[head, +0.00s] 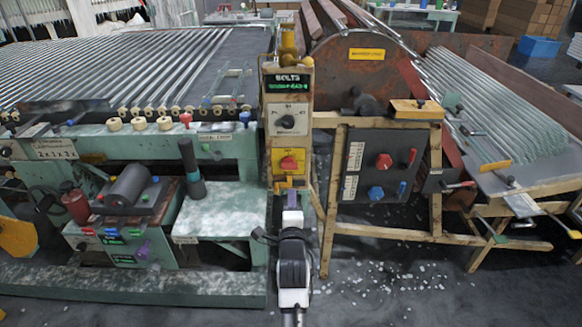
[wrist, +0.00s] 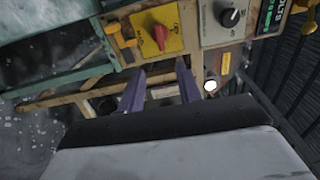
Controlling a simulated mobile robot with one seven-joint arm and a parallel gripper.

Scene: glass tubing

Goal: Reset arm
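My gripper (head: 292,199) is in front of the lower end of a wooden control post (head: 304,104), just below its yellow plate (head: 302,154). In the wrist view, the two purple fingers of my gripper (wrist: 161,68) stand apart with nothing seen held between them. The red rotary switch (head: 288,163) on the yellow plate also shows in the wrist view (wrist: 160,37), beyond the fingertips. Whether a finger touches the post cannot be told.
A grey panel with a black dial (head: 288,122) sits above the switch. A green bench (head: 225,195) stands close on the left. A wooden-framed machine with a dark control panel (head: 358,145) stands on the right. Pale fragments litter the floor (head: 400,285).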

